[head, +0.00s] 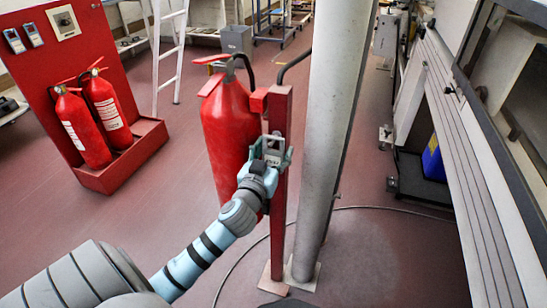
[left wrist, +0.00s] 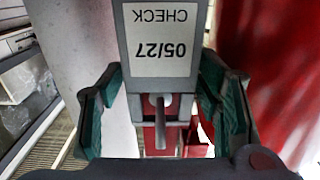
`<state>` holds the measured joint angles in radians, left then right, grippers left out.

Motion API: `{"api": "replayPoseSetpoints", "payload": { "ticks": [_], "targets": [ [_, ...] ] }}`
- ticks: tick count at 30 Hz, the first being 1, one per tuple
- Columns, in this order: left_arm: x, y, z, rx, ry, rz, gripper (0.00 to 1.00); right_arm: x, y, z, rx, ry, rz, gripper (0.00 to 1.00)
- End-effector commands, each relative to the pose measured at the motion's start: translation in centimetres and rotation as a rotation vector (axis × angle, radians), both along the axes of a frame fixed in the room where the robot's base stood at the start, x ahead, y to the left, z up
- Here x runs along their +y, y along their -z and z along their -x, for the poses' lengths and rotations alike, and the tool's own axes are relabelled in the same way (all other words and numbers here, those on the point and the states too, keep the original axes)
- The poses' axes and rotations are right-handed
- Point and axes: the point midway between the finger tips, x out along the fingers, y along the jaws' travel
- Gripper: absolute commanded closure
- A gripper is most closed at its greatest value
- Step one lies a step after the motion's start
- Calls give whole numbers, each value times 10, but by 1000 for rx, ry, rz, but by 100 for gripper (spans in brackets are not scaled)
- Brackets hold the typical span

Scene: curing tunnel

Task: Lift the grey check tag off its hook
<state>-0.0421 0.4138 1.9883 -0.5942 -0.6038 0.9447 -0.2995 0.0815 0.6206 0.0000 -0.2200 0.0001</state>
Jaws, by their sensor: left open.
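The grey check tag (left wrist: 160,82) hangs at the red post (head: 279,225), beside the large red extinguisher (head: 226,128). In the left wrist view its white label reads CHECK 05/27 upside down. A grey peg (left wrist: 159,122), which looks like the hook, sticks out at the tag's lower end in that view. My left gripper (head: 270,158) is at the tag, with its green-padded fingers (left wrist: 162,100) open on either side of it. Gaps show between fingers and tag, so it is not gripped. The gripper partly hides the tag (head: 273,154) in the head view. My right gripper is not in view.
A pale round column (head: 335,120) stands close to the right of the post. Two small extinguishers (head: 108,108) stand in a red stand at the left. A cable (head: 390,208) lies on the floor. Machinery (head: 455,150) lines the right side.

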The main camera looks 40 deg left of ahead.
Motion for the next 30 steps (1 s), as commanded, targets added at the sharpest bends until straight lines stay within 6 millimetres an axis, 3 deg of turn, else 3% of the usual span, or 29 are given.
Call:
{"api": "replayPoseSetpoints", "payload": {
  "ticks": [5,10,11,20,25,30],
  "targets": [
    [0,0,0,0,0,0,43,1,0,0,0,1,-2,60],
    [0,0,0,0,1,0,70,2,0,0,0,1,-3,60],
    [0,0,0,0,1,0,72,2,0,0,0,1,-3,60],
    [0,-2,0,0,1,0,72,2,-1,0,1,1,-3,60],
    [0,-20,1,-1,0,1,72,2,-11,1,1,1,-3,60],
    [-13,-15,37,3,2,1,72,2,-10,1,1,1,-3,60]
  ]
}}
